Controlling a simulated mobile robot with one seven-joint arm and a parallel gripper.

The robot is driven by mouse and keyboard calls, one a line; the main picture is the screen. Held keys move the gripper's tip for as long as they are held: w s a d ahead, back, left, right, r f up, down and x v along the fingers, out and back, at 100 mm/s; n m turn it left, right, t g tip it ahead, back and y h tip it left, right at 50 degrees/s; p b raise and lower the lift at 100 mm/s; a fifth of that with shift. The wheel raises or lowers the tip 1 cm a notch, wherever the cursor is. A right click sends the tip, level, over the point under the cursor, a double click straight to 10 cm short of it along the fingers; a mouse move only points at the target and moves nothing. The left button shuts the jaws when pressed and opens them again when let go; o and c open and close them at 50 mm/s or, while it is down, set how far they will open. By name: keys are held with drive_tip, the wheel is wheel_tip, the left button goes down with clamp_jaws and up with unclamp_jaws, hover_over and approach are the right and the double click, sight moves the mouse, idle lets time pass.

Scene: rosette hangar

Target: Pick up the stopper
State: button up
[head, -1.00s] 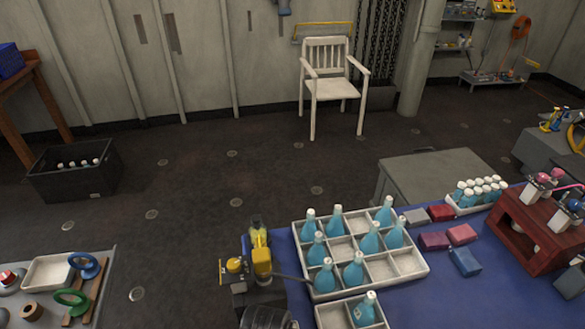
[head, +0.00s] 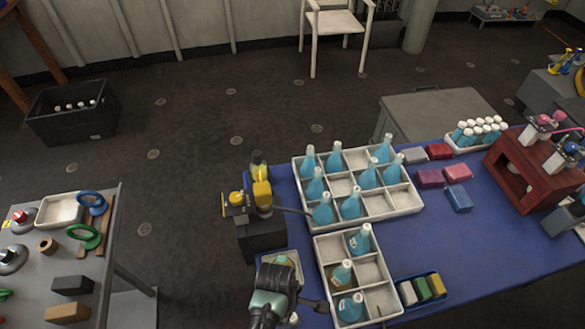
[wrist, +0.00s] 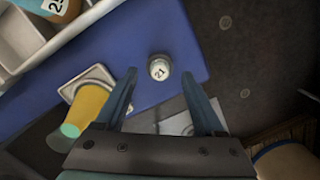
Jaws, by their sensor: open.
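The stopper (wrist: 159,69) shows in the wrist view as a small round pale cap marked "21", near the edge of the blue table surface. My gripper (wrist: 159,76) is open, with one finger on each side of the stopper in the picture; I cannot tell how far it is above it, and nothing shows gripped. In the head view my gripper (head: 312,304) is at the bottom centre, by the front left of the blue table. A small pale thing below it there may be the stopper, mostly hidden.
A small tray (wrist: 101,73) with a yellow, teal-ended object (wrist: 88,109) is left of the stopper in the wrist view. Divided crates (head: 402,209) of blue bottles, a yellow-and-black device (head: 262,195) and a box of coloured blocks (head: 421,288) stand nearby.

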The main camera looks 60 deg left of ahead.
wheel_tip(320, 180, down, 2)
drive_tip(key=shift+w+d, duration=0.1)
clamp_jaws()
idle(0.4)
